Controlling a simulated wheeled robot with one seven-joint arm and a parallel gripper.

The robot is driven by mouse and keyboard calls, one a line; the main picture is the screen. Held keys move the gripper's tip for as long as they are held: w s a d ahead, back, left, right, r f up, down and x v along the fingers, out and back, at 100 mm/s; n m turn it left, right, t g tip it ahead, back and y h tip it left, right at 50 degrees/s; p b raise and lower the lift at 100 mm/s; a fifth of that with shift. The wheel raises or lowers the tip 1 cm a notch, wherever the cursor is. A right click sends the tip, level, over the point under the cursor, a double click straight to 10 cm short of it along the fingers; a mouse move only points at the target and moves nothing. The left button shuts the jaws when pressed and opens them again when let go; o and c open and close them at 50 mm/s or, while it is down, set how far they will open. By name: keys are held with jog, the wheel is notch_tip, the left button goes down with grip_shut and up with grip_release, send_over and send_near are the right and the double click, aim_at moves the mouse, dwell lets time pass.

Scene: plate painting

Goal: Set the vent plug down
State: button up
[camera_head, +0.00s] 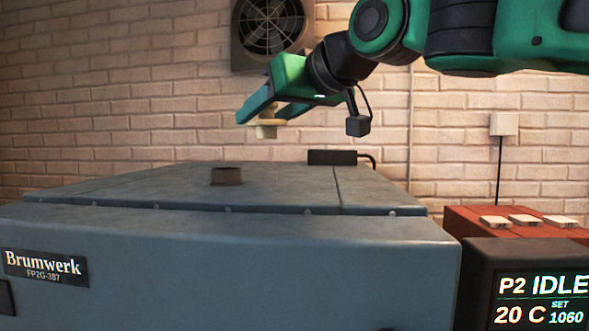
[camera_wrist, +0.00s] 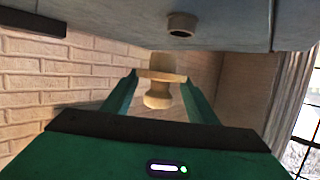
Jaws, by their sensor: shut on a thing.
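The vent plug (camera_head: 266,129) is a pale cream piece with a wide flange and a narrower stub. My gripper (camera_head: 262,118) is shut on it and holds it in the air above the blue-grey kiln lid. In the wrist view the plug (camera_wrist: 159,92) sits between the two green fingers of my gripper (camera_wrist: 160,92). The vent hole has a short brown collar (camera_head: 226,176) standing up from the lid, below and a little left of the plug. The collar also shows in the wrist view (camera_wrist: 182,24), apart from the plug.
The kiln lid (camera_head: 130,186) is broad and mostly clear. A small black box with a cable (camera_head: 332,157) is at its back right. A red brick surface (camera_head: 480,222) with several pale pieces is at the right, behind a controller display (camera_head: 540,300) reading IDLE. A wall fan (camera_head: 270,26) is behind.

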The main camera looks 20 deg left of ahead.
jog(key=w+d+f, duration=0.1)
jog(key=w, duration=0.1)
jog(key=w+d+f, duration=0.3)
jog(key=w+d, duration=0.1)
jog(key=shift+w+f, duration=0.15)
jog(key=shift+f, duration=2.3)
jog(key=o, duration=1.1)
jog(key=shift+o, duration=0.2)
jog(key=v, duration=1.1)
jog(key=shift+d+r, duration=0.2)
jog(key=shift+d, duration=0.05)
jog(key=shift+s+d, duration=0.15)
jog(key=shift+s, duration=0.1)
